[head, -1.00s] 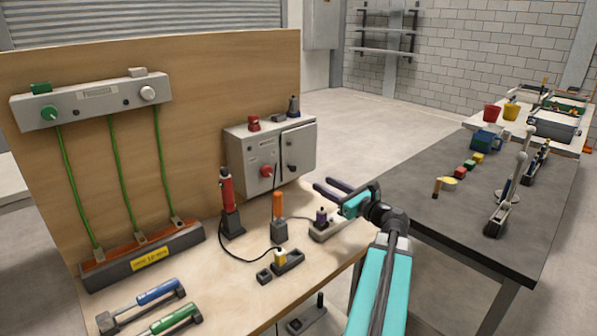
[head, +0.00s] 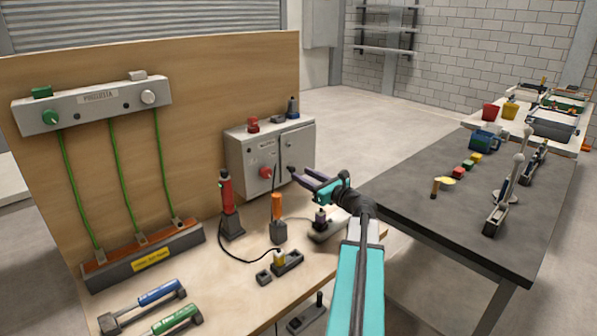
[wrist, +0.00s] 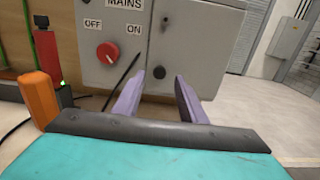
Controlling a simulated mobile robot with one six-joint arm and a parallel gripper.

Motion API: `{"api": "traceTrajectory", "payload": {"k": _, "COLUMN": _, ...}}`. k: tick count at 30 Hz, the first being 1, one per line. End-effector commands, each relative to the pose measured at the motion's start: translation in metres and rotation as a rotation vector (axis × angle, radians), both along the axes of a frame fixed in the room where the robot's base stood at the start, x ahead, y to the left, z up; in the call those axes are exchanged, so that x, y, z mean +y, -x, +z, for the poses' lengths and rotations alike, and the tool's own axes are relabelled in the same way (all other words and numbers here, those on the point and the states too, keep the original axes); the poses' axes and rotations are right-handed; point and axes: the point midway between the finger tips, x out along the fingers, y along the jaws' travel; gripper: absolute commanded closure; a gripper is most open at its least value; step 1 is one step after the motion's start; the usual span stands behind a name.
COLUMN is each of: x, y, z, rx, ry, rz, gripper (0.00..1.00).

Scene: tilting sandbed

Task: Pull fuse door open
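The grey mains box (head: 250,155) stands at the back of the wooden bench. Its fuse door (head: 299,147) is the right-hand panel and looks closed; it also shows in the wrist view (wrist: 203,45). A small dark knob (wrist: 159,72) sits low near the door's left edge. My gripper (wrist: 159,76) is open, its two purple fingers pointing at the door. In the wrist view the knob appears between the fingertips; I cannot tell whether they touch it. In the head view my gripper (head: 293,177) is in front of the door's lower part.
A red rotary switch (wrist: 107,53) marked OFF and ON is left of the door. A red cylinder (head: 227,190) and an orange handle (head: 277,205) stand on the bench left of my gripper. A dark table (head: 440,220) is at right.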

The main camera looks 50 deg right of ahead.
Motion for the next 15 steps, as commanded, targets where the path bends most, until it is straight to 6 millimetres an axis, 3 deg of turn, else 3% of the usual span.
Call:
{"api": "traceTrajectory", "payload": {"k": 6, "x": -0.003, "y": -0.028, "z": 0.001, "rx": 0.0, "ry": 0.001, "rz": 0.001, "gripper": 0.62}}
{"api": "traceTrajectory", "payload": {"k": 15, "x": -0.003, "y": -0.039, "z": 0.0, "rx": 0.0, "ry": 0.001, "rz": 0.0, "gripper": 0.62}}
